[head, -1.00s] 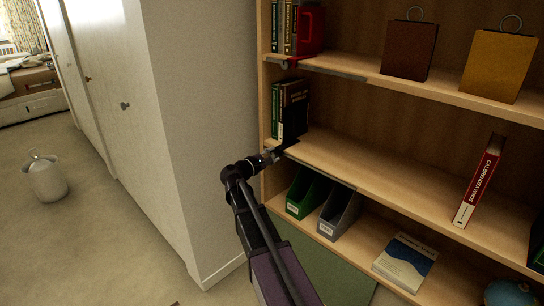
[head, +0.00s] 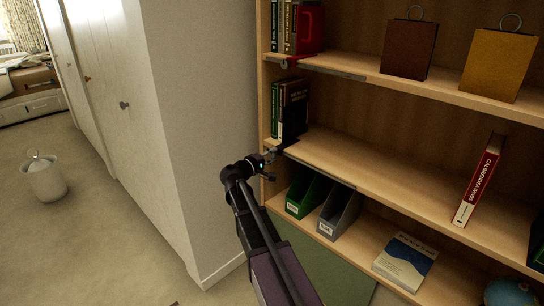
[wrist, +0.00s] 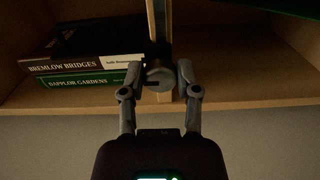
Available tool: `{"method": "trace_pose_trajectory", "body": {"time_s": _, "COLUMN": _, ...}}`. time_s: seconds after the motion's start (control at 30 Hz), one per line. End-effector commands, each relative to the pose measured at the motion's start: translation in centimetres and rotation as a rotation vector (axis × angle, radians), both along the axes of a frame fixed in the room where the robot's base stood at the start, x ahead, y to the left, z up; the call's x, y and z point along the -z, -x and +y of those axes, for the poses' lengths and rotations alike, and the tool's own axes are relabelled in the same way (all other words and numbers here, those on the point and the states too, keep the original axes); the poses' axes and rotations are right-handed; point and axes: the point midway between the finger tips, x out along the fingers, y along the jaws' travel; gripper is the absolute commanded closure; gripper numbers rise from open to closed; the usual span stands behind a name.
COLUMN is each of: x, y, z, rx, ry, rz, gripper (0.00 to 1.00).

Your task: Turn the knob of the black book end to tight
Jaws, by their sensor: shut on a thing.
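The black book end (head: 293,124) stands on the middle shelf at its left end, against a few upright books. Its grey round knob (wrist: 160,74) is at the shelf's front edge and carries a dark slot-like mark on its face. My gripper (wrist: 158,80) is shut on the knob, one finger on each side. In the head view my gripper (head: 270,160) is at the left end of the middle shelf's front edge, and the knob is too small to make out there. The wrist view is rolled, so the books look as if lying flat.
A dark rail (head: 320,172) runs along the middle shelf's edge. Below stand a green file holder (head: 307,195) and a grey one (head: 340,212). A red book end (head: 311,30) is on the shelf above. A wall corner stands just left of the bookcase.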

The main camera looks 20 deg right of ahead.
Motion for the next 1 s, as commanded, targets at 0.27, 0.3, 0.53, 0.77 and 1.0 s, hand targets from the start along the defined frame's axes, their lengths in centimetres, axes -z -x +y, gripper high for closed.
{"method": "trace_pose_trajectory", "body": {"time_s": 0.27, "x": -0.01, "y": -0.02, "z": -0.08, "rx": 0.001, "ry": -0.002, "rz": -0.005, "gripper": 1.0}}
{"method": "trace_pose_trajectory", "body": {"time_s": 0.3, "x": -0.01, "y": -0.01, "z": -0.08, "rx": 0.001, "ry": -0.002, "rz": -0.005, "gripper": 1.0}}
{"method": "trace_pose_trajectory", "body": {"time_s": 0.53, "x": -0.01, "y": 0.0, "z": -0.06, "rx": 0.001, "ry": -0.001, "rz": -0.004, "gripper": 0.26}}
{"method": "trace_pose_trajectory", "body": {"time_s": 0.77, "x": 0.0, "y": 0.01, "z": -0.04, "rx": 0.001, "ry": -0.001, "rz": -0.004, "gripper": 0.26}}
{"method": "trace_pose_trajectory", "body": {"time_s": 1.0, "x": 0.0, "y": 0.14, "z": 0.31, "rx": 0.0, "ry": -0.001, "rz": -0.003, "gripper": 0.26}}
